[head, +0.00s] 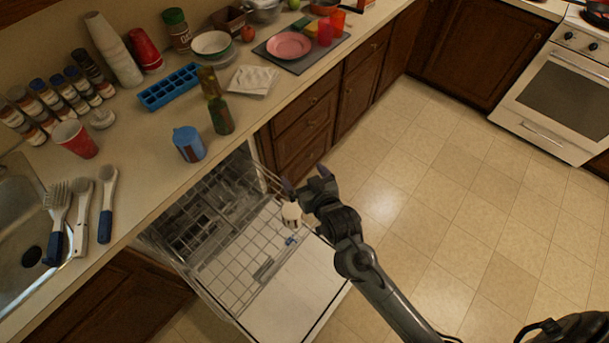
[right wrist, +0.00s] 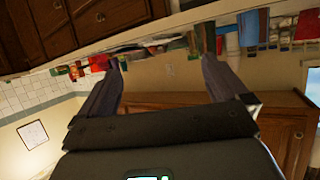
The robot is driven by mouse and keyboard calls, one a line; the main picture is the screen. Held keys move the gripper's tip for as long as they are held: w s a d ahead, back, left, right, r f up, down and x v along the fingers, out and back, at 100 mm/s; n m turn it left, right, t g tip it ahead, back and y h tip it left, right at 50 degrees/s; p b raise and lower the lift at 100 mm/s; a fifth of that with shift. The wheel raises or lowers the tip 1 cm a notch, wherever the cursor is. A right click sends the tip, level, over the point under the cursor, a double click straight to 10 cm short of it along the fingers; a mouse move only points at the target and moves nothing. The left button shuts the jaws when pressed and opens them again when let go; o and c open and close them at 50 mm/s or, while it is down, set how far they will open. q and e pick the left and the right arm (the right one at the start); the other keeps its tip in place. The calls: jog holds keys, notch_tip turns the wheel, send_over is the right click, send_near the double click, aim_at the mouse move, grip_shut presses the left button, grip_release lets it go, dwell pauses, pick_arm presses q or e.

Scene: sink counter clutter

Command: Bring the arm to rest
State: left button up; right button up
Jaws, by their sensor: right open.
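My right gripper (head: 304,181) is above the right edge of the open dishwasher, with its arm coming in from the lower right. Its two dark fingers are spread apart. In the right wrist view the open gripper (right wrist: 160,66) has nothing between its fingers. A small white cup (head: 291,214) shows just below and left of the gripper, over the dishwasher rack (head: 225,255). The gripper does not hold it. My left gripper is not in view.
The dishwasher door (head: 295,285) is down, with the rack over it. The tiled floor (head: 460,200) to the right is clear.

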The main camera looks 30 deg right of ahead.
jog(key=s+d+f+g, duration=0.25)
jog(key=s+f, duration=0.35)
jog(key=s, duration=0.4)
jog(key=s+r+n+g+p, duration=0.1)
jog(key=s+r+n+g, duration=0.15)
jog(key=s+g, duration=0.9)
jog(key=s+r+t+p, duration=0.3)
jog(key=r+t+p, duration=0.1)
jog(key=r+p, duration=1.1)
jog(key=shift+s+a+y+p, duration=0.15)
jog(key=shift+a+y+p, duration=0.15)
jog(key=shift+p, duration=0.25)
jog(key=shift+f, duration=0.1)
